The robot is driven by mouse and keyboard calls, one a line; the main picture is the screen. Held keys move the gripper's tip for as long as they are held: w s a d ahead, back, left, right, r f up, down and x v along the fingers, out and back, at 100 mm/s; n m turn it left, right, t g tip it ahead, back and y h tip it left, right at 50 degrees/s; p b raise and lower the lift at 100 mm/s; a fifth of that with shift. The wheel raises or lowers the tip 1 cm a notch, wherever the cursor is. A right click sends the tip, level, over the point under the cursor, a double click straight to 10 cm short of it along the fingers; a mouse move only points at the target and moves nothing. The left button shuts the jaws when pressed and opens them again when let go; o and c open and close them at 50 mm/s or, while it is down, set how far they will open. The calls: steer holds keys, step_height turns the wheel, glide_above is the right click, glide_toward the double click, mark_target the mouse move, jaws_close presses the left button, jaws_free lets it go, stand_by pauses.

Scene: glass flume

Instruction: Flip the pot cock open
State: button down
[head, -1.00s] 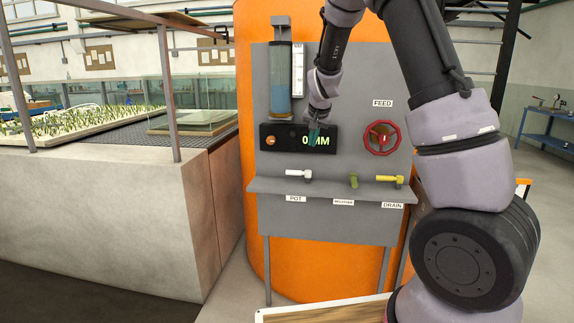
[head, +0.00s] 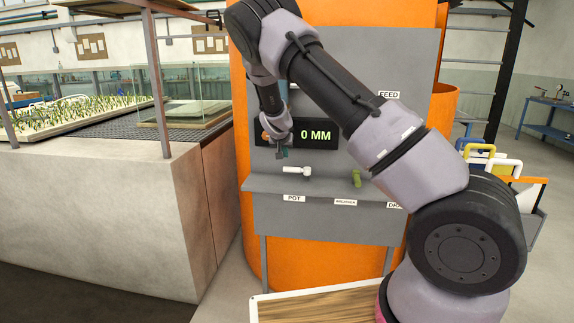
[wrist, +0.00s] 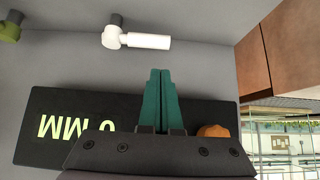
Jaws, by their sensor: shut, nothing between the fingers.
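The pot cock (head: 297,171) has a white lever that lies level, pointing left from its pivot, above the POT label (head: 293,198) on the grey panel. It also shows in the wrist view as a white lever (wrist: 148,41) with a dark mount. My gripper (head: 281,154) is just above and left of the lever, in front of the panel. In the wrist view my gripper (wrist: 161,70) has its green fingers together with nothing between them. The fingertips look apart from the lever; the exact gap to the panel cannot be told.
A green cock (head: 356,179) stands to the right above its own label. The black display (head: 316,133) reads 0 MM. A ledge (head: 320,187) runs below the cocks. My arm hides the FEED wheel and the drain cock. A concrete flume wall (head: 110,220) stands left.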

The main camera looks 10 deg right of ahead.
mark_target(297, 170)
steer(key=shift+f, duration=0.1)
steer(key=x, duration=1)
